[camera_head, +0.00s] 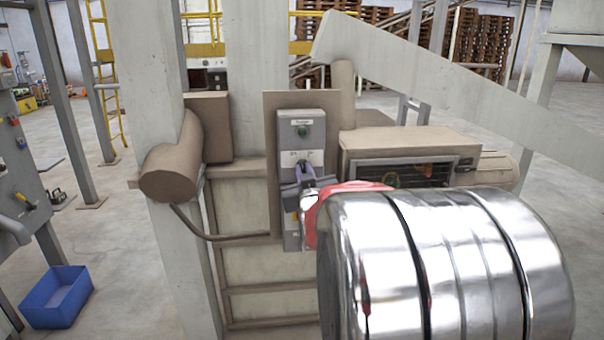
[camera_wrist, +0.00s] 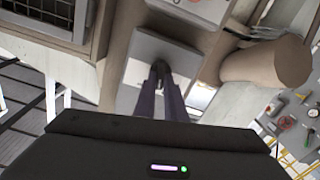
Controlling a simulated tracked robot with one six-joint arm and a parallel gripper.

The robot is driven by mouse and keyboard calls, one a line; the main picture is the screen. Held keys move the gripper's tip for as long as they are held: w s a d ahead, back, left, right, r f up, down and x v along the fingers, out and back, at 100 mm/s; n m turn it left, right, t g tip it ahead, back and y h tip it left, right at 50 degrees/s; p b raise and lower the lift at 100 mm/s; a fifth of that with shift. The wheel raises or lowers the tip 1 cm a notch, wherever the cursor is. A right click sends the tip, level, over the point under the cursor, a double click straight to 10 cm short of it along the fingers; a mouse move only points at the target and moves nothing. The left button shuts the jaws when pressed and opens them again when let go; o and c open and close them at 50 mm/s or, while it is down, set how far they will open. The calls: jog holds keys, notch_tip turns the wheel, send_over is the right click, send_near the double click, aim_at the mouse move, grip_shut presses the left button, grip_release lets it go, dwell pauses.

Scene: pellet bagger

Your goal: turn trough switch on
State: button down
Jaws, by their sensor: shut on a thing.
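The trough switch box (camera_head: 303,130) is a narrow grey panel on a beige back plate, with a green button or lamp (camera_head: 303,131) near its top and labels. A dark switch knob (camera_head: 304,170) sits at the middle of the panel. My gripper (camera_head: 302,184) is at the panel, with its fingers shut on the knob. In the wrist view the gripper (camera_wrist: 160,72) reaches the light grey panel (camera_wrist: 158,52) and its fingertips meet at the dark knob. The fingers hide most of the knob, so its turned position cannot be told. My arm covers the panel's lower right.
A beige motor or cylinder (camera_head: 172,172) stands left of the panel, and a beige box with a dark grille (camera_head: 410,172) stands right of it. A pale sloping beam (camera_head: 450,90) crosses above. A blue bin (camera_head: 57,297) lies on the floor at left.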

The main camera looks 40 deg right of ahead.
jog(key=m, duration=0.4)
jog(key=shift+f+m, duration=0.25)
jog(key=shift+m, duration=0.05)
jog(key=shift+f+m, duration=0.1)
jog(key=shift+m, duration=1.8)
jog(key=c, duration=2.1)
grip_release()
jog(key=shift+w+d, duration=0.1)
jog(key=shift+o, duration=1.4)
jog(key=shift+r, duration=0.2)
